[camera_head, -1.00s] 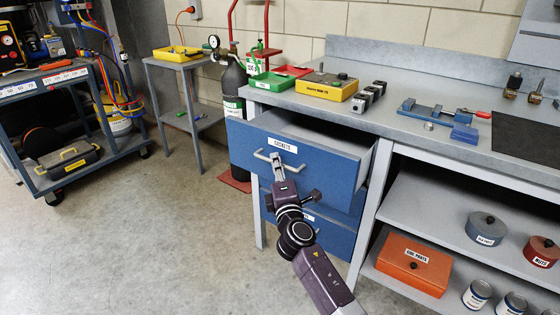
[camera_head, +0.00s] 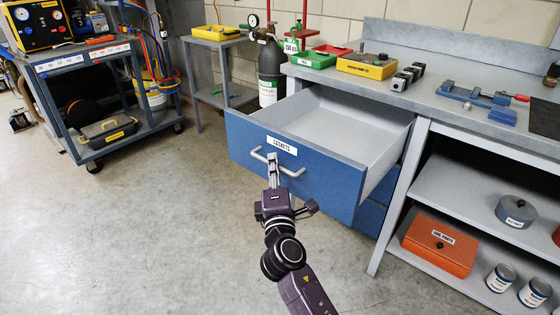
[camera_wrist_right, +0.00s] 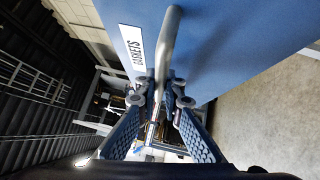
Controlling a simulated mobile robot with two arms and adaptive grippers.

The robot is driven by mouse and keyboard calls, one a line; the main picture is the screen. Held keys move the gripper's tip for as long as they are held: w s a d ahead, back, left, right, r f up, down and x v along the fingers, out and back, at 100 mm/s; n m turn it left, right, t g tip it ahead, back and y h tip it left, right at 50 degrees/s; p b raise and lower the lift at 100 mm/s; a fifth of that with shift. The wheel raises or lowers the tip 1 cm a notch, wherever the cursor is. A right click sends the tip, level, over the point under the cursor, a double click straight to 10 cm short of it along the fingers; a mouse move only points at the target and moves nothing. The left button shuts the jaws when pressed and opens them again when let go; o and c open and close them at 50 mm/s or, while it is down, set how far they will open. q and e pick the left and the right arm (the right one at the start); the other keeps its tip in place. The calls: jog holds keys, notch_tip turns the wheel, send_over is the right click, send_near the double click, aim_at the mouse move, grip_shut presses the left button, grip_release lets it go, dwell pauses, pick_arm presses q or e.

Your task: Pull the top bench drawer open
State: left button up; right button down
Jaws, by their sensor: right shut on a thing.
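The top bench drawer (camera_head: 325,182) is blue with a "GASKETS" label and stands well out from the bench. Its pale inside shows and looks empty. My right gripper (camera_head: 272,160) is shut on the drawer's bar handle (camera_head: 290,170), near the middle of the bar. In the right wrist view the handle (camera_wrist_right: 168,45) runs down between the two fingers (camera_wrist_right: 160,100), with the blue drawer front (camera_wrist_right: 225,40) behind it. A lower blue drawer (camera_head: 370,216) is partly hidden behind the open one. My left gripper is not in view.
On the bench top (camera_head: 400,103) are a yellow box (camera_head: 366,68), a green tray (camera_head: 314,60) and a blue vise (camera_head: 475,97). An orange box (camera_head: 440,245) sits on the shelf at right. A gas cylinder (camera_head: 271,70) stands behind the drawer. The floor in front is clear.

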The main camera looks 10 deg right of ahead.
jog(key=shift+s+a+f, duration=0.1)
dwell(0.3)
jog(key=c, duration=2)
grip_release()
jog(key=shift+c, duration=0.2)
jog(key=s+a+f, duration=0.1)
jog(key=s, duration=1)
jog(key=shift+s+a+f, duration=0.2)
jog(key=shift+s+f, duration=0.1)
jog(key=shift+s, duration=0.1)
